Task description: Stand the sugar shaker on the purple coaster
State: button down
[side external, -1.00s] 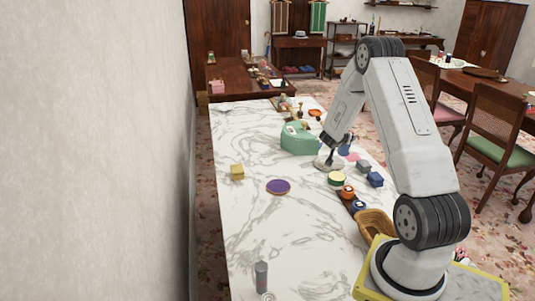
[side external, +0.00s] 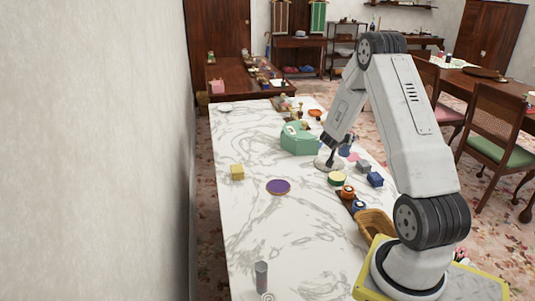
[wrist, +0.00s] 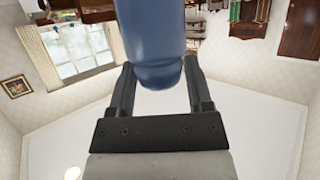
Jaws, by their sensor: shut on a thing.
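The purple coaster (side external: 278,186) lies flat and bare on the white marble counter, left of my arm. My gripper (wrist: 159,67) is shut on a smooth blue object (wrist: 157,35), which sits between its two fingers in the wrist view. Its upper part in that view runs out of the frame, so I cannot tell for sure that it is the sugar shaker. In the side view my gripper is beyond the coaster and to its right, beside the green block, and some blue (side external: 344,151) shows next to it. A grey cylinder (side external: 261,276) stands upright at the near end.
The counter around the coaster is clear.

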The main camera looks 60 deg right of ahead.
jog(key=w+a+n+t+y, duration=0.1)
jog(key=w+a+n+t, duration=0.15)
jog(key=a, duration=0.85)
jog(key=w+a+n+t, duration=0.2)
jog(key=w+a+t, duration=0.15)
jog(key=a, duration=0.75)
send_over(279, 186)
notch_tip(279, 186, down, 9)
jog(key=shift+a+r, duration=0.15)
jog(key=shift+w+f, duration=0.1)
jog(key=shift+f, duration=1.75)
jog(key=shift+f, duration=0.15)
